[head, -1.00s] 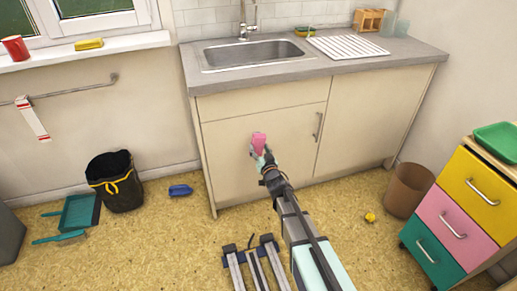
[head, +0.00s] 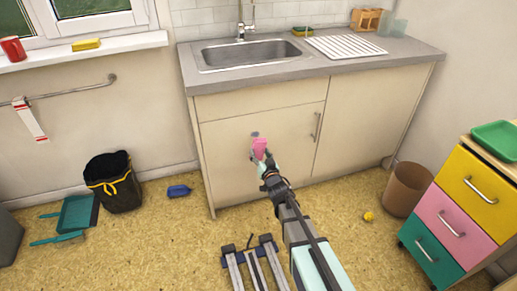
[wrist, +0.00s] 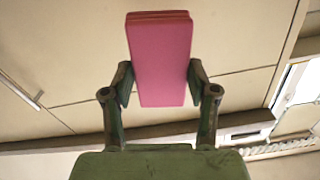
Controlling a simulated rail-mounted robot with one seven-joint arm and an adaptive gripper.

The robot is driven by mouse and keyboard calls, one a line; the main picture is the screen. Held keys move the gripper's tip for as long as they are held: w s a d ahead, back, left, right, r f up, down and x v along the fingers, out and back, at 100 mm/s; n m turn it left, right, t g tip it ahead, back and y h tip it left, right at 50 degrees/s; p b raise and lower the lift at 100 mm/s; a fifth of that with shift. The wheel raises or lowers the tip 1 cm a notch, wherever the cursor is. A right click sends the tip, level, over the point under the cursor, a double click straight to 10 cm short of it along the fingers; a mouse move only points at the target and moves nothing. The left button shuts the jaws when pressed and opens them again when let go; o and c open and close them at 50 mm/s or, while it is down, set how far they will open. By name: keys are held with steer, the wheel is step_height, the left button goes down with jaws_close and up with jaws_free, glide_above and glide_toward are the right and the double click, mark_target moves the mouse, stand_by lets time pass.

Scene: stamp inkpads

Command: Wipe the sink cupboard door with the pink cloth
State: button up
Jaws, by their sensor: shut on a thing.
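My gripper (head: 261,158) is shut on the folded pink cloth (head: 260,146) in front of the sink cupboard door (head: 228,165). In the wrist view the cloth (wrist: 161,62) stands out between the two fingers (wrist: 160,90) as a flat folded pad. The cream door (wrist: 70,65) lies behind it there. A small grey smudge (head: 255,134) shows on the door just above the cloth in the head view. I cannot tell whether the cloth touches the door. The door's handle (head: 315,126) is at its right edge, clear of my gripper.
The sink (head: 250,54) and grey worktop (head: 290,70) are above the door. A black bin (head: 115,190) and a blue object (head: 179,191) are on the floor at left. A brown bin (head: 405,190) and coloured drawers (head: 455,210) stand at right.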

mark_target(259, 134)
steer(key=shift+w, duration=0.1)
steer(key=x, duration=0.6)
steer(key=shift+w+a+p, duration=0.15)
steer(key=shift+w+p, duration=0.1)
steer(key=shift+p, duration=0.05)
steer(key=shift+x, duration=1.05)
stand_by(1.0)
steer(key=shift+w+d+r+p, duration=0.2)
steer(key=shift+d+p, duration=0.35)
steer(key=shift+p, duration=0.25)
steer(key=shift+w+d+p, duration=0.35)
steer(key=shift+d+p, duration=0.55)
steer(key=shift+p, duration=0.1)
steer(key=shift+w+d+f, duration=0.1)
steer(key=shift+d+f, duration=0.05)
steer(key=shift+d, duration=0.25)
steer(key=shift+w+f+p, duration=0.1)
steer(key=shift+w+p, duration=0.05)
steer(key=shift+p, duration=0.15)
